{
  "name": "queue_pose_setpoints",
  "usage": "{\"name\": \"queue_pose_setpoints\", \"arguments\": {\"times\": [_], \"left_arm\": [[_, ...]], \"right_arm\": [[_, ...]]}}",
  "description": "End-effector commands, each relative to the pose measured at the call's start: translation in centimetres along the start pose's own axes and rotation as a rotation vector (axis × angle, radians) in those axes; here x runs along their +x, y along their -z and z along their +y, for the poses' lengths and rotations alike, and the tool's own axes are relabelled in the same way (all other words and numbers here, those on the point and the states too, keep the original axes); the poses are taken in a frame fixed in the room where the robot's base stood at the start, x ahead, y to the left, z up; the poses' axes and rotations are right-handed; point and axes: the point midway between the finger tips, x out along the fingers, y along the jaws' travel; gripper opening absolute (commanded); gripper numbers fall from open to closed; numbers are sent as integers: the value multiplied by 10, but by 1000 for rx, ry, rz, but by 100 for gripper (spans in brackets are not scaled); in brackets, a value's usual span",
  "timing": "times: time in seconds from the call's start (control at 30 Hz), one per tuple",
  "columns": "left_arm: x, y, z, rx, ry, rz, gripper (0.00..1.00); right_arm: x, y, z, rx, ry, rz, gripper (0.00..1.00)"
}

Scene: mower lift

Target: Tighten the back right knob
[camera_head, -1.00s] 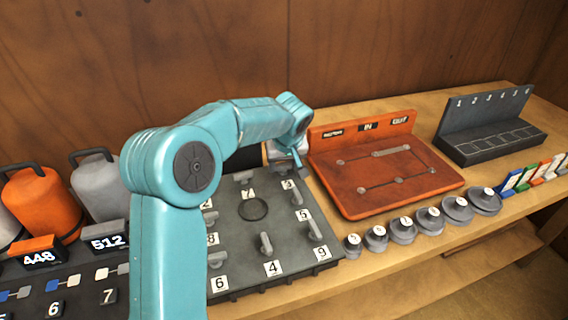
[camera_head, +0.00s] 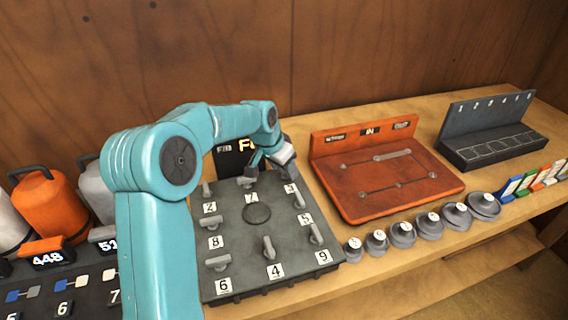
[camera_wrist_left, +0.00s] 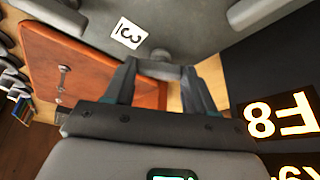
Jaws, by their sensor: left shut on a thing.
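The dark grey knob board (camera_head: 235,250) carries several grey knobs beside white number labels. The back right knob, by label 3 (camera_head: 290,188), is mostly hidden by my left gripper (camera_head: 271,170) in the head view. In the left wrist view, that knob (camera_wrist_left: 160,68) shows as a grey bar between the two fingers of my left gripper (camera_wrist_left: 158,75), which is shut on it. Label 3 (camera_wrist_left: 128,33) lies beside it there. My right gripper is not in view.
A dark panel with lit characters (camera_wrist_left: 280,115) stands behind the board. An orange-red board (camera_head: 385,180) and a row of grey round weights (camera_head: 403,233) are to the right. Orange (camera_head: 45,205) and grey canisters stand left. A wooden wall closes the back.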

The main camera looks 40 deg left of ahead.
Motion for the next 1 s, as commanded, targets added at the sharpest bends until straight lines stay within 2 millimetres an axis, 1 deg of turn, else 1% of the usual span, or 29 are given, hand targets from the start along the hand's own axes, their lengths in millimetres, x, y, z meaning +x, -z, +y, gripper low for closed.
{"name": "queue_pose_setpoints", "arguments": {"times": [0.03, 0.2, 0.5, 0.73, 1.0], "left_arm": [[-3, 2, -2, 35, -13, 6, 25], [-2, 2, -4, 176, -70, 6, 25], [-2, 3, -6, 372, -149, 6, 25], [-2, 3, -6, 456, -182, 5, 25], [-2, 3, -7, 491, -195, 5, 25]], "right_arm": [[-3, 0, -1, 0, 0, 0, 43], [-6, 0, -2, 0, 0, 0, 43], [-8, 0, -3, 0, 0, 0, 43], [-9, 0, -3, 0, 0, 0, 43], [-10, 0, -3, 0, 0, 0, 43]]}}
